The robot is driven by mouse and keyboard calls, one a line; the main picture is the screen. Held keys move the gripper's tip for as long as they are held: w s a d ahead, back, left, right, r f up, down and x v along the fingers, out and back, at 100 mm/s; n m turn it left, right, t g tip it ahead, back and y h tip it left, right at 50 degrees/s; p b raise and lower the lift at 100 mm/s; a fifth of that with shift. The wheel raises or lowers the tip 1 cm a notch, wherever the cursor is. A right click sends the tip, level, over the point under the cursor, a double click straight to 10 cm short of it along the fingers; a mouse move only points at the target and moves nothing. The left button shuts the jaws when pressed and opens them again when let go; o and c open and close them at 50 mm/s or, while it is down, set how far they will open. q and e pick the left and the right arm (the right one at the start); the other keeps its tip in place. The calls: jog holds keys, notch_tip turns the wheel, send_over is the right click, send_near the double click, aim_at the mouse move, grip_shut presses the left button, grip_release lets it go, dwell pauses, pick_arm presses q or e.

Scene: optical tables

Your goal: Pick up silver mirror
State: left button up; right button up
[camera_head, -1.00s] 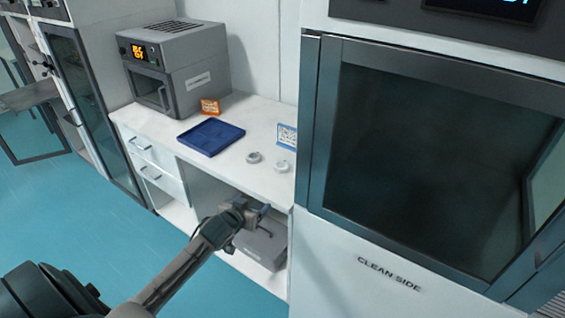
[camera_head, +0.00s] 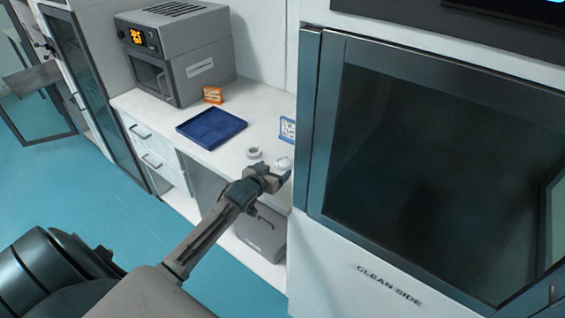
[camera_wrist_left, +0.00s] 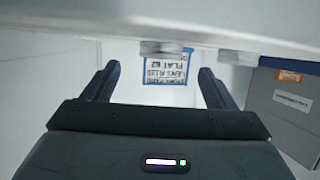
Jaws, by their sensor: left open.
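Two small round pieces sit on the white counter: a grey ring-like one (camera_head: 254,153) and a paler silvery one (camera_head: 284,163) to its right. I cannot tell for sure which is the silver mirror. In the left wrist view, which looks upside down, the paler piece (camera_wrist_left: 165,47) shows between my fingers' directions and the ring-like one (camera_wrist_left: 237,57) to the right. My left gripper (camera_head: 282,180) is at the counter's front edge, just in front of the paler piece. Its two fingers (camera_wrist_left: 158,85) are apart and empty. My right gripper is not in view.
A blue tray (camera_head: 212,128), an orange sign (camera_head: 213,95) and a grey oven (camera_head: 178,55) stand on the counter further left. A blue-framed sign (camera_head: 288,130) stands behind the round pieces. A tall cabinet (camera_head: 312,120) closes off the counter's right end.

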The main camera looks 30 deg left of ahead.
aim_at(280, 165)
pick_arm(q)
jog(key=shift+w+a, duration=0.1)
jog(key=shift+w, duration=0.35)
jog(key=p+x, duration=0.1)
jog(key=x, duration=0.2)
jog(key=shift+f, duration=0.2)
jog(key=shift+w+f+p, duration=0.25)
jog(key=shift+w+p, duration=0.1)
jog(key=shift+w, duration=0.15)
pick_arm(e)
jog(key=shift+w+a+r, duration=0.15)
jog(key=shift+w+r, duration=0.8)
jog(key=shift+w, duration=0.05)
pick_arm(q)
jog(key=shift+c, duration=0.9)
jog(key=c, duration=0.9)
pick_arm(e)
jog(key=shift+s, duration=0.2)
pick_arm(q)
jog(key=shift+r, duration=0.2)
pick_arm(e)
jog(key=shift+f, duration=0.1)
